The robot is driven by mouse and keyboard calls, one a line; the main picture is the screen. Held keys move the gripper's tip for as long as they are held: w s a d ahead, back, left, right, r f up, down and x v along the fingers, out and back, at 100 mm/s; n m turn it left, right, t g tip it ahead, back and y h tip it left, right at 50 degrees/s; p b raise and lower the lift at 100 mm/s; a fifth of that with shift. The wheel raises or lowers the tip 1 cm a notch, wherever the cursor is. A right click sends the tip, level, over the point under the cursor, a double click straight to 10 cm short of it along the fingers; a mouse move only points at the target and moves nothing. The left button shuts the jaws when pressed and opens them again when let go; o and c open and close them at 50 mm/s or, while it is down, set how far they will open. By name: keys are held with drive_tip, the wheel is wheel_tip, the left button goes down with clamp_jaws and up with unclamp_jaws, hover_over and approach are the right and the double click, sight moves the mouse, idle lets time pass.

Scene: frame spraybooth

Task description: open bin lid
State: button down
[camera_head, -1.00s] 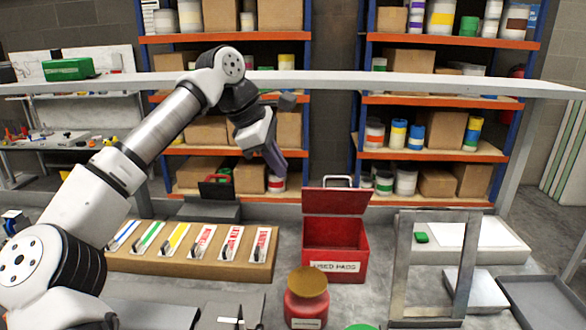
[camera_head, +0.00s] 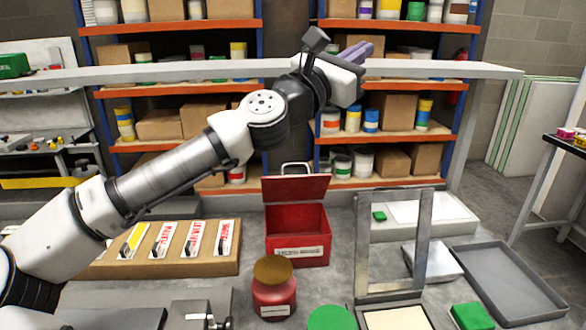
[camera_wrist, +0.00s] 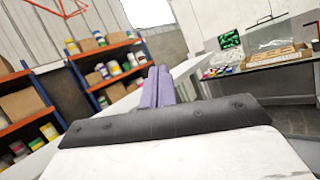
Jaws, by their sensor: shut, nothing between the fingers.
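The red bin (camera_head: 297,240) stands on the bench near the middle of the head view, with a white label on its front. Its red lid (camera_head: 296,189) is raised and tilted back, with a pale handle (camera_head: 296,168) at its top, and the dark inside shows. My gripper (camera_head: 357,51) is high above and to the right of the bin, well apart from it, pointing right. Its two purple fingers are together and empty. They also show in the wrist view (camera_wrist: 158,86), pointing towards the room, where the bin does not appear.
A red jar with a brown lid (camera_head: 274,288) stands in front of the bin. A metal frame (camera_head: 421,240) stands to its right, beside a grey tray (camera_head: 508,282). A tilted card board (camera_head: 180,247) lies left. A long pale beam (camera_head: 430,69) crosses behind my gripper.

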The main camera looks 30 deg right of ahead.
wheel_tip(320, 180, down, 4)
drive_tip(key=w+a+n+t+y, duration=0.2)
drive_tip(key=n+t+y, duration=0.2)
drive_tip(key=n+t, duration=0.35)
drive_tip(key=n+t+y, duration=0.2)
drive_tip(key=n+y, duration=0.4)
drive_tip(key=y, duration=0.6)
approach(294, 166)
drive_tip(key=p+x, duration=0.2)
drive_tip(key=x, duration=0.4)
drive_tip(key=shift+w+f+p, duration=0.1)
drive_tip(key=shift+w+p, duration=0.15)
drive_tip(key=shift+p, duration=0.05)
drive_tip(key=shift+w+d+r, duration=0.1)
drive_tip(key=shift+w+r, duration=0.1)
drive_tip(key=shift+r, duration=0.05)
drive_tip(key=w, duration=0.1)
drive_tip(key=w+d+r+p, duration=0.1)
drive_tip(key=w, duration=0.1)
drive_tip(key=w+d+p, duration=0.1)
drive_tip(key=w, duration=0.1)
drive_tip(key=shift+d+r, duration=0.25)
drive_tip(key=shift+r, duration=0.05)
drive_tip(key=shift+r, duration=0.1)
